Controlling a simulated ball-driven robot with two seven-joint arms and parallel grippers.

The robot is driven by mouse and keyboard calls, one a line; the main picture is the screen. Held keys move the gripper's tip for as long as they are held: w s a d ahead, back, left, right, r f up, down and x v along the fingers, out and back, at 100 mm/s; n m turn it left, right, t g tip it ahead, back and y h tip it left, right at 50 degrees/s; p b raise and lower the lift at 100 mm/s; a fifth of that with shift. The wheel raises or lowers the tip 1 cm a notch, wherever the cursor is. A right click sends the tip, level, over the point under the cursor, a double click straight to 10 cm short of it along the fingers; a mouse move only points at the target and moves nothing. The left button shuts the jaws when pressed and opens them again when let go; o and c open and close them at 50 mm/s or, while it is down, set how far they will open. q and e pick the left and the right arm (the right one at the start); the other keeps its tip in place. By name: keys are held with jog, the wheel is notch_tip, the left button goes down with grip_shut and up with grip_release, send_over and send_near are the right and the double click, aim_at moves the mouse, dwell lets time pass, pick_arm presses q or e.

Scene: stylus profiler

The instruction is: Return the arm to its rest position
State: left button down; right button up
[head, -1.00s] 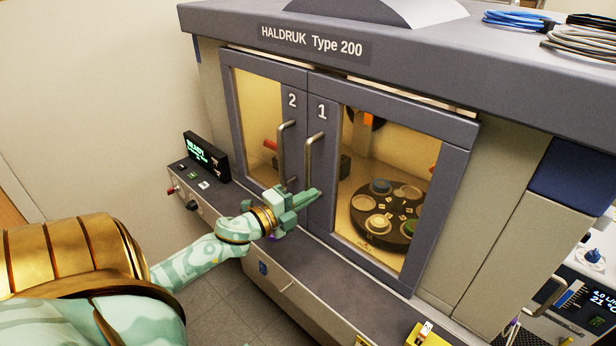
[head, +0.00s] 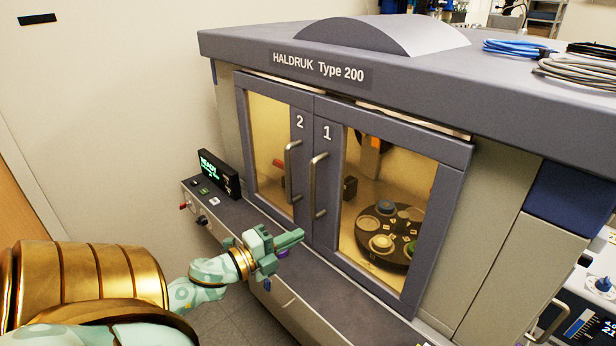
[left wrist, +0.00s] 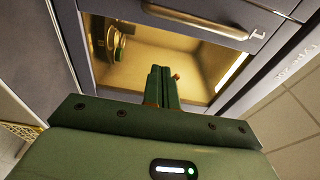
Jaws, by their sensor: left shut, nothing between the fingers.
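My left gripper (head: 290,241) is shut and empty in the head view. It is in front of the lower part of the cabinet doors, above the grey ledge, apart from the handles. In the left wrist view its closed fingers (left wrist: 161,86) point toward a door window. Door 2 (head: 270,150) and door 1 (head: 395,190) of the HALDRUK Type 200 cabinet (head: 330,70) look closed. Each has an upright bar handle, the door 2 handle (head: 290,172) and the door 1 handle (head: 317,185). My right gripper is not in view.
Behind the door 1 glass is a dark round carousel (head: 388,236) with several discs. A small display reading READY (head: 217,172) and buttons stand on the ledge (head: 235,215) at left. Blue cable (head: 515,47) and grey cable (head: 585,72) lie on the cabinet top. Another instrument is at lower right.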

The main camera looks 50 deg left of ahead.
pick_arm(q)
jog(key=shift+s+a, duration=0.2)
jog(key=shift+s, duration=0.1)
